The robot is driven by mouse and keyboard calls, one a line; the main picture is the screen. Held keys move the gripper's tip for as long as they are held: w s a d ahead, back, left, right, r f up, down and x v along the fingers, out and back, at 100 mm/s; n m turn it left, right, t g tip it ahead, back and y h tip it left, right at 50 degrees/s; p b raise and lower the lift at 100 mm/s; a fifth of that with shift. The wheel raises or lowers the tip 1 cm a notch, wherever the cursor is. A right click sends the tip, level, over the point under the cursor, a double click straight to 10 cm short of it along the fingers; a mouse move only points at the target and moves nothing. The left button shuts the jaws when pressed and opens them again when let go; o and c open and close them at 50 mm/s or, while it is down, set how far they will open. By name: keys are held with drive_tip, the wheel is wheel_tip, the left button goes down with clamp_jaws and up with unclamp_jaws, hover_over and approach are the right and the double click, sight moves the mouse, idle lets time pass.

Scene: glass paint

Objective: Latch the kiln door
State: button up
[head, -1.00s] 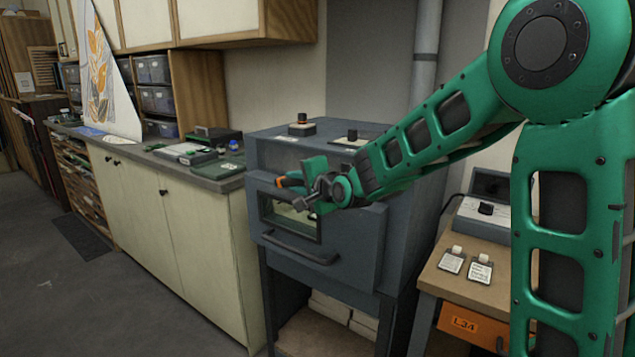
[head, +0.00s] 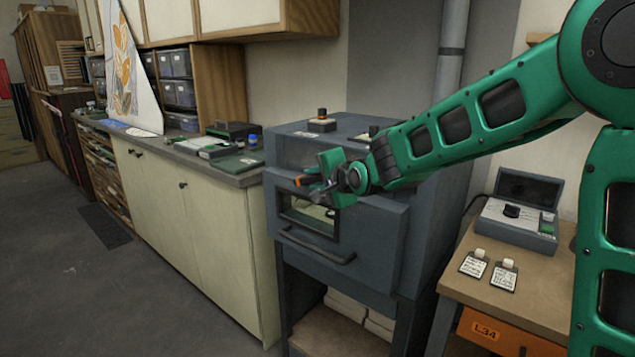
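The kiln is a dark grey box (head: 381,245) on a stand in the middle of the head view. Its front door (head: 357,265) looks closed against the body, with a small window (head: 308,215) and a dark bar handle (head: 316,250) below it. My gripper (head: 309,184) is in front of the upper part of the door, above the window. A small orange-tipped part shows at the gripper. The gripper and wrist hide that part of the door, and I cannot make out a latch. The fingers are too small to tell whether they are open or shut.
A cream cabinet (head: 190,225) with a grey counter stands left of the kiln. A wooden bench (head: 540,290) with a control box (head: 515,222) and two tags stands on the right. Grey floor (head: 100,290) is free at the left front.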

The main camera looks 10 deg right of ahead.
drive_tip(key=shift+s, duration=0.1)
drive_tip(key=v, duration=1)
drive_tip(key=shift+s+d, duration=0.15)
drive_tip(key=shift+s, duration=0.05)
drive_tip(key=shift+c, duration=0.4)
